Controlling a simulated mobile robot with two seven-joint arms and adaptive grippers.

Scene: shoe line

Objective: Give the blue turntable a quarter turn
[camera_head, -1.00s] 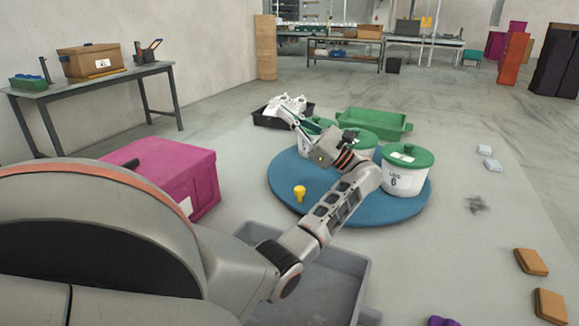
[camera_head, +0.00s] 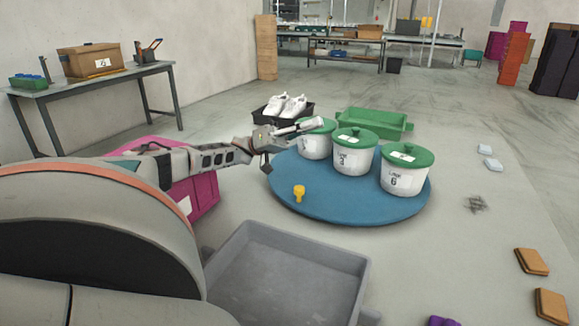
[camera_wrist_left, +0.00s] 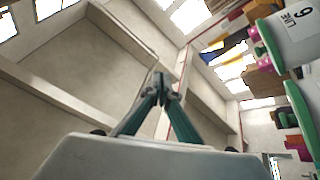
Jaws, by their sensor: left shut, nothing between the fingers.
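My right gripper is out of view.
A grey tray (camera_head: 290,275) lies in front of the turntable and a magenta box (camera_head: 205,190) to its left. Behind are a black crate (camera_head: 268,118) with white shoes and a green bin (camera_head: 375,122).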

